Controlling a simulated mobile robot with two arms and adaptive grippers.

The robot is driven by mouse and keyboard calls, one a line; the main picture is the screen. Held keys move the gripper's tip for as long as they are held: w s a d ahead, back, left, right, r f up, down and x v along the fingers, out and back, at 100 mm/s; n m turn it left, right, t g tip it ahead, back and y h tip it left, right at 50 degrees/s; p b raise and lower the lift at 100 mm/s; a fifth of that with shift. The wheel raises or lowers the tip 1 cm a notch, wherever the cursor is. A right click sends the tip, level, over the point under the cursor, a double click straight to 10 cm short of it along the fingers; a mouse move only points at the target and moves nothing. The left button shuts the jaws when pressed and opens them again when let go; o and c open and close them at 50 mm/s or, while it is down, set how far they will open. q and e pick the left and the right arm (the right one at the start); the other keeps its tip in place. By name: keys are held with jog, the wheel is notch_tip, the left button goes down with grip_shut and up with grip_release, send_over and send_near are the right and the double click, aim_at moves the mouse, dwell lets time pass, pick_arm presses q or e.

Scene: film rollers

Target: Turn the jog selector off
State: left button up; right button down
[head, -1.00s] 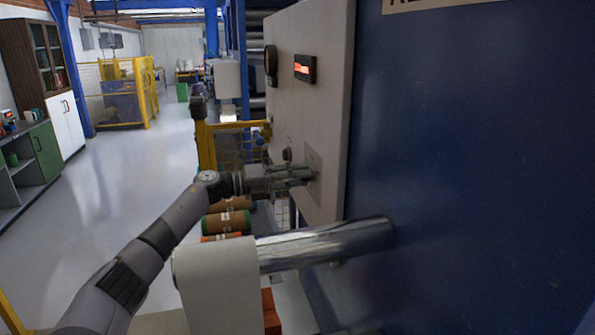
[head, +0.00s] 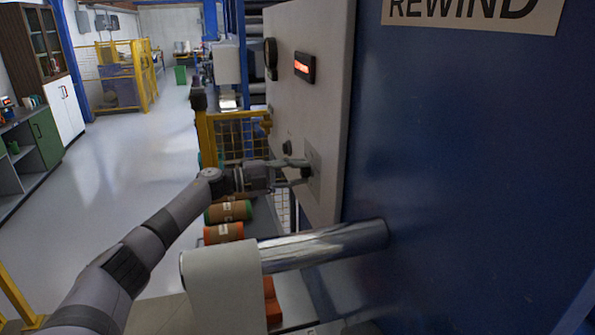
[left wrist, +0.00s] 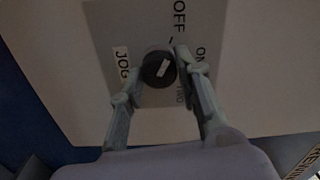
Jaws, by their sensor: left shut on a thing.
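The jog selector (left wrist: 158,69) is a round black knob with a white bar, on a grey plate (left wrist: 110,40) in the left wrist view. OFF, ON and JOG labels surround it; the white bar tilts toward the upper right, roughly toward the OFF side. My left gripper (head: 303,172) reaches the plate on the pale panel (head: 318,110) in the head view. Its two fingers stand on either side of the knob and are shut on it. In the head view the fingers mostly hide the knob. My right gripper is not in view.
A second round knob (head: 287,147) sits on the panel beside the plate. A red-lit display (head: 304,67) is higher up. Open floor (head: 110,180) lies to the left.

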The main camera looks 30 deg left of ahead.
pick_arm(q)
jog(key=shift+a, duration=0.1)
dwell(0.3)
jog(key=o, duration=1.1)
jog(key=shift+o, duration=0.2)
jog(key=v, duration=1.2)
jog(key=shift+w, duration=0.1)
